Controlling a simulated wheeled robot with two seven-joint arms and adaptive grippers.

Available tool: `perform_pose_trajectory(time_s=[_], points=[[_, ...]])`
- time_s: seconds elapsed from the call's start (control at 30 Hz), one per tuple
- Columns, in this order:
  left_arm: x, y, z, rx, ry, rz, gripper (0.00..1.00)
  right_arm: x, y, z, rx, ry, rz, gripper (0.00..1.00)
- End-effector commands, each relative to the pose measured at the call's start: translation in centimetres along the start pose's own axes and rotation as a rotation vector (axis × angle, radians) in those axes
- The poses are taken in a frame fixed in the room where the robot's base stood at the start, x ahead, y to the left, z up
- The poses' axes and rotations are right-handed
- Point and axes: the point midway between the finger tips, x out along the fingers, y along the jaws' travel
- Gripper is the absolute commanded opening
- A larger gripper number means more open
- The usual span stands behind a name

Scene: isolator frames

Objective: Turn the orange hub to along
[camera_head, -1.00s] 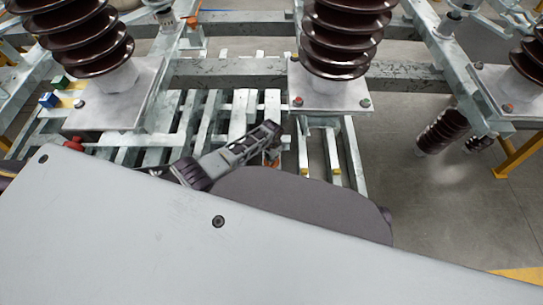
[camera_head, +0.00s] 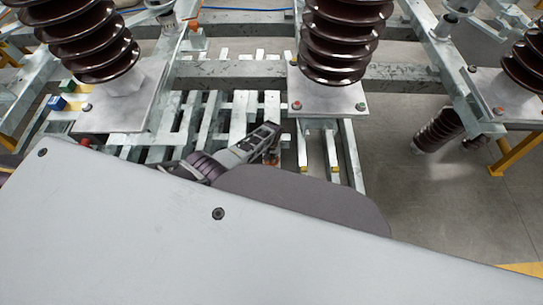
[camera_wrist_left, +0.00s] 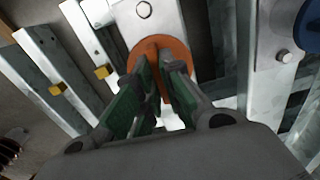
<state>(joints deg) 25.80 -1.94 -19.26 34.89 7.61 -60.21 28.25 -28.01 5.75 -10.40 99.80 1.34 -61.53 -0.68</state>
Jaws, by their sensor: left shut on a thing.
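The orange hub (camera_wrist_left: 179,48) is a round disc on a pale metal plate at the upper middle of the left wrist view. A raised rib on it runs roughly up and down in that picture. My left gripper (camera_wrist_left: 156,74) has its green-padded fingers closed on this rib, and they hide the hub's lower part. In the head view my left gripper (camera_head: 268,142) reaches down to the slatted metal frame, and the hub is too small and covered to make out clearly. My right gripper is in neither view.
Brown ribbed insulators (camera_head: 343,35) stand on metal plates along the frame's beams (camera_head: 230,75). A blue round part (camera_wrist_left: 309,28) lies at the upper right of the wrist view, beside a bolted plate. Yellow blocks (camera_wrist_left: 57,88) sit on bars at left. Bare floor (camera_head: 420,200) shows at right.

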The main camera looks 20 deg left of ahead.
Motion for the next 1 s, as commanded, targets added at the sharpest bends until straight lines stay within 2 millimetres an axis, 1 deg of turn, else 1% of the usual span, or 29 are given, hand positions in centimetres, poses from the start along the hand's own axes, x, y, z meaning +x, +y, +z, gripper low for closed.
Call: perform_pose_trajectory(time_s=[0.2, 0.57, 0.6, 0.73, 1.0], points=[[-0.01, 0.09, 0.01, -0.037, 0.000, 0.002, 0.00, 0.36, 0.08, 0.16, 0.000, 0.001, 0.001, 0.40], [0.00, 0.08, -0.01, -0.039, 0.001, 0.002, 0.00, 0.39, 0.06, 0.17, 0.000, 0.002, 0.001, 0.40], [0.00, 0.08, -0.01, -0.039, 0.001, 0.002, 0.14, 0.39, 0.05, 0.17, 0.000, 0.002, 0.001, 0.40], [-0.01, 0.06, -0.02, -0.039, 0.001, 0.001, 0.30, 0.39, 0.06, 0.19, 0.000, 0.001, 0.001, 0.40], [-0.01, 0.02, -0.02, -0.039, 0.001, 0.000, 0.30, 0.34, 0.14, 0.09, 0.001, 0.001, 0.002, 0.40]])
